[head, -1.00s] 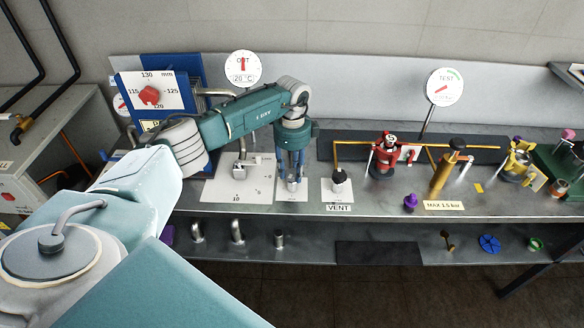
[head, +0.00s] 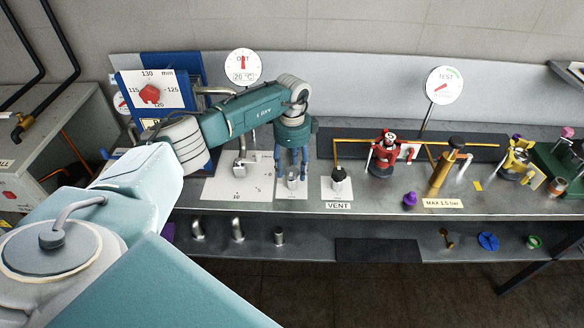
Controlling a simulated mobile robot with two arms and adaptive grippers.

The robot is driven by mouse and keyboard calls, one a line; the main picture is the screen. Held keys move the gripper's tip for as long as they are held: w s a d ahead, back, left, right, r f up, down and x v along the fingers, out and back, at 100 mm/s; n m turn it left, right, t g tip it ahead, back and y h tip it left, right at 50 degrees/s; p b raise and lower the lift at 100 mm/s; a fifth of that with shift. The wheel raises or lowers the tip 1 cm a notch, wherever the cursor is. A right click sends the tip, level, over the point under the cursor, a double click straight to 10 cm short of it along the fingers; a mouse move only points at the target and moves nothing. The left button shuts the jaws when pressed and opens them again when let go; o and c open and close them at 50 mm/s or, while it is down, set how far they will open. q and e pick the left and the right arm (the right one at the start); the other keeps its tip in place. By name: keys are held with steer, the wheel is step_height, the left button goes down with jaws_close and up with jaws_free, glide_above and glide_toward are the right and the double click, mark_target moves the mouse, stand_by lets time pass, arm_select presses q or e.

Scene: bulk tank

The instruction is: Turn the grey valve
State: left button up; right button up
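My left gripper (head: 291,164) points down over the bench. Its blue fingers are spread apart, one on each side above a short grey upright knob (head: 292,180). The knob stands on a small pale plate and the gap between the fingers shows no hold on it. A grey bent lever (head: 240,160) stands left of the gripper on a pale plate (head: 222,190) marked 10, 5 and 0. I cannot tell for sure which of these two is the grey valve. My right gripper is not in view.
Farther right are a red valve (head: 383,156), a brass cylinder (head: 446,168) and a purple knob (head: 410,199). Dials (head: 445,86) stand behind. A lower shelf holds small parts.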

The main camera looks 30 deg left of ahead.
mark_target(292, 171)
arm_select(q)
step_height(292, 171, up, 12)
stand_by(0.7)
stand_by(0.4)
